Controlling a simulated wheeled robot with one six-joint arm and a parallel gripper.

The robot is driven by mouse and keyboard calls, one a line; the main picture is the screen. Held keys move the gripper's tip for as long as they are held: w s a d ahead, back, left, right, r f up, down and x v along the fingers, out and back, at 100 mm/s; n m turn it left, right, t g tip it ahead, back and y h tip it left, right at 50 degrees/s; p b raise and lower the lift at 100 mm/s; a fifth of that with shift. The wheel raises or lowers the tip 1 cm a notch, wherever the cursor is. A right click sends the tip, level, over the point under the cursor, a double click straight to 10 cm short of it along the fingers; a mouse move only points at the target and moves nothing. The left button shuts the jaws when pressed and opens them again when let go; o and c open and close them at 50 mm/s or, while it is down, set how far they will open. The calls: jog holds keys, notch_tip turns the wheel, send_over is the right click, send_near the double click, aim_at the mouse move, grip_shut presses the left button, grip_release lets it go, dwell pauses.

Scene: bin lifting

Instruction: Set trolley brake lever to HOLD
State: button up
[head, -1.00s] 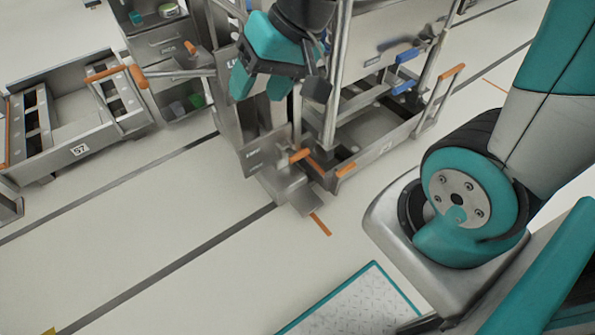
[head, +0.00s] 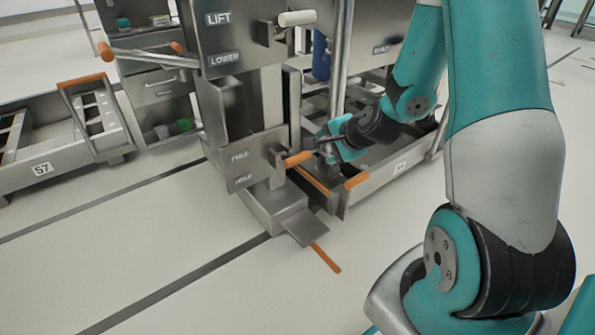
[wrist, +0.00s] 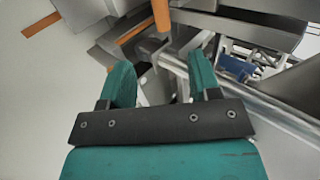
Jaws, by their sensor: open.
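The brake lever (head: 298,158) has an orange grip and sticks out of a grey panel (head: 262,145) marked FREE above and HOLD below. The lever stands about level with the FREE label (head: 240,155). My gripper (head: 322,147) is just right of the orange grip in the head view. In the wrist view my gripper (wrist: 161,68) is open, with two teal fingers apart and nothing held. An orange grip (wrist: 161,14), apparently the lever's, lies beyond the fingertips, roughly in line with the gap. I see no clear contact.
Above is a second panel (head: 235,45) marked LIFT and LOWER, with a pale-handled lever (head: 297,18). A metal pedal (head: 305,228) juts out low. An upright pole (head: 340,60) stands close behind my gripper. A low cart marked 57 (head: 40,169) is at left. The front floor is clear.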

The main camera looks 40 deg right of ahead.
aim_at(300, 158)
jog(key=b+x, duration=0.7)
jog(key=x, duration=0.9)
jog(key=shift+w+f+b, duration=0.3)
jog(key=shift+w+b, duration=0.1)
jog(key=shift+w, duration=0.05)
grip_shut()
